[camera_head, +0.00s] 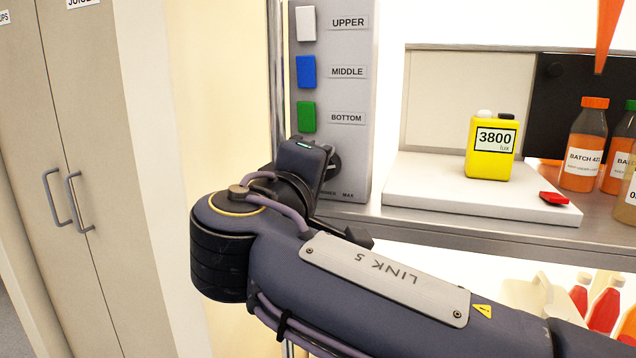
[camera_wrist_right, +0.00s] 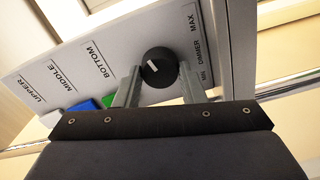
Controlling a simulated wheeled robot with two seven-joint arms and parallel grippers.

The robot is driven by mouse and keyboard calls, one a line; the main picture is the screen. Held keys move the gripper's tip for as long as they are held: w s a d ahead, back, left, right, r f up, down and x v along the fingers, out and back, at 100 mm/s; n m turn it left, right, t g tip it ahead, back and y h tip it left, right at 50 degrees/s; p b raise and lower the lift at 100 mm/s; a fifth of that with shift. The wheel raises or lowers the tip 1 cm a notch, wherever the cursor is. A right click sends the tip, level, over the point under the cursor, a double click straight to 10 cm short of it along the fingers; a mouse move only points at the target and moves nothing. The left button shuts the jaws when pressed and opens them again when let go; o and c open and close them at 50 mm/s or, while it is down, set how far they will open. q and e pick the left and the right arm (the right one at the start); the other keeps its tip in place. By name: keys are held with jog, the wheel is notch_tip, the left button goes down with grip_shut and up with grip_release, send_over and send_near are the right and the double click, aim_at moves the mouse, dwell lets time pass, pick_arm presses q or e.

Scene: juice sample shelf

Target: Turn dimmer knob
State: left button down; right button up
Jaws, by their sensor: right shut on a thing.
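The dimmer knob (camera_wrist_right: 160,67) is round and black with a white pointer mark, on a grey switch panel (camera_head: 352,95). In the wrist view it sits between the two fingers of my right gripper (camera_wrist_right: 160,86), which is shut on it. MIN, DIMMER and MAX labels are beside it. In the head view the knob (camera_head: 335,166) is mostly hidden behind my right wrist. A yellow light meter (camera_head: 490,158) reads 3800 lux on a white plate (camera_head: 440,196). My left gripper is not in view.
The panel has a white UPPER switch (camera_head: 305,23), a blue MIDDLE switch (camera_head: 306,71) and a green BOTTOM switch (camera_head: 306,116) above the knob. A red piece (camera_head: 553,198) lies on the plate. Cabinet doors are at left.

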jog(key=shift+m, duration=0.3)
dwell(0.4)
jog(key=o, duration=1)
jog(key=v, duration=0.8)
